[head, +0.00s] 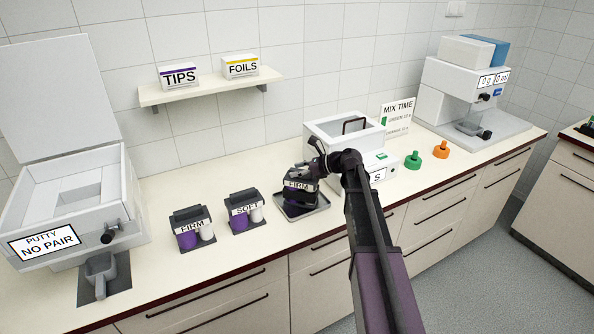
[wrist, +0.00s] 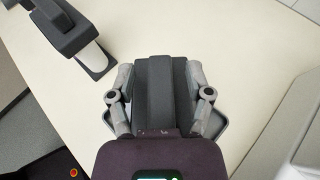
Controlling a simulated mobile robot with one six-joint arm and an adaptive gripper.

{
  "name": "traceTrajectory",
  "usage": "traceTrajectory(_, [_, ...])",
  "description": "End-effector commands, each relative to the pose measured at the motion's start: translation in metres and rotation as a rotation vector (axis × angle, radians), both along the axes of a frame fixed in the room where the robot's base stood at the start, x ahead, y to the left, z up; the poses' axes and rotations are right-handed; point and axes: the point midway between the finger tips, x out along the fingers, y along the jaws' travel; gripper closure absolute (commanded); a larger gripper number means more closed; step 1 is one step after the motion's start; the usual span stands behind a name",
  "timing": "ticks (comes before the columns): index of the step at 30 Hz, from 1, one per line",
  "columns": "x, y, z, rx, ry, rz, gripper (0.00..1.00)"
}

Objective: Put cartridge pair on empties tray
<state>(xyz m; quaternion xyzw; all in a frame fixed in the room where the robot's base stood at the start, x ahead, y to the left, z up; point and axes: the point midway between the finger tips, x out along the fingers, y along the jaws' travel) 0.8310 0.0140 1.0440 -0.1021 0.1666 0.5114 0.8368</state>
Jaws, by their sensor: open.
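A cartridge pair labelled FIRM (head: 298,187), dark with a purple part low down, stands upright on a small grey tray (head: 318,209) in the head view. My gripper (head: 312,168) is at its top. In the wrist view the pair's dark top (wrist: 160,72) lies between the two fingers of my gripper (wrist: 159,82), which are open on either side. I cannot tell whether the fingers touch it. The tray's edge (wrist: 221,122) shows beside it. Another FIRM pair (head: 191,228) and a SOFT pair (head: 246,211) stand to the left on the counter.
A putty machine (head: 62,205) reading NO PAIR stands open-lidded at far left. A lidded box machine (head: 345,135) stands close behind the tray. Green (head: 413,161) and orange (head: 441,150) pieces and a dispenser (head: 470,90) are to the right. A shelf (head: 210,86) hangs above.

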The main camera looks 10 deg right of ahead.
Motion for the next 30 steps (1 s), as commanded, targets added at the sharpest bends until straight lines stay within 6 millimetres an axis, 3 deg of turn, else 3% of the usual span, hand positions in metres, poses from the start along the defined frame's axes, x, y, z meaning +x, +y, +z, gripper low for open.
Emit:
traceTrajectory(11, [-0.006,-0.011,0.009,0.000,0.001,0.000,0.35])
traceTrajectory(30, [-0.045,-0.088,0.045,0.000,0.000,-0.001,0.35])
